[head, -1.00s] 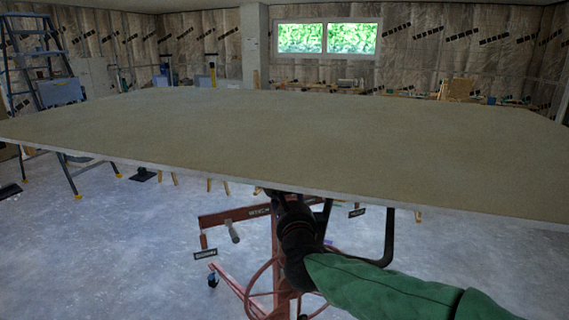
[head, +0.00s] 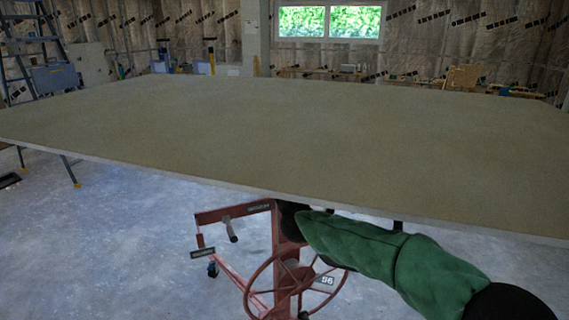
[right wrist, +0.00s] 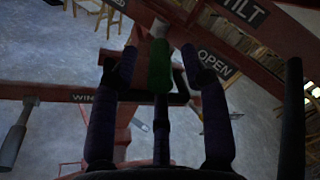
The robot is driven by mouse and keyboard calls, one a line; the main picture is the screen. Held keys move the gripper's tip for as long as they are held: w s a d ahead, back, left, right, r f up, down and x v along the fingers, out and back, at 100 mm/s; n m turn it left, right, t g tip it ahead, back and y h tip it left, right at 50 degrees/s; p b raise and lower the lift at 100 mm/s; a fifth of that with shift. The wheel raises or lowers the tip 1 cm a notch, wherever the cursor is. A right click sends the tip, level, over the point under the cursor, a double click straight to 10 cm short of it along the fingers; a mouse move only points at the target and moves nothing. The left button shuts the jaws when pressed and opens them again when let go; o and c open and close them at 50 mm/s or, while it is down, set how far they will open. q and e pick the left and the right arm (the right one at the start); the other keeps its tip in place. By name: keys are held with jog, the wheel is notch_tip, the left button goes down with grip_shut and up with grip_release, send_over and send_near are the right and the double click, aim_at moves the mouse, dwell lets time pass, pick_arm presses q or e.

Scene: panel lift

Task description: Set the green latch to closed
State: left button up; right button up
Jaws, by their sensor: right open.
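The green latch (right wrist: 159,66) shows in the right wrist view as a short green grip with a pale tip. It lies between the two fingers of my right gripper (right wrist: 156,60), which is open around it; I cannot tell whether either finger touches it. In the head view my right arm reaches under the panel, which hides the gripper and the latch. My left gripper is not in view.
A large tan panel (head: 290,135) lies across the top of the red lift. The lift's red wheel (head: 290,284) and a crank arm (head: 232,231) are below it. A TILT label (right wrist: 243,10) is beyond the OPEN label. A ladder (head: 35,55) stands at the back left.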

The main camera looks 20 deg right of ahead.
jog(key=shift+w+d, duration=0.2)
jog(key=shift+w, duration=1.15)
grip_shut()
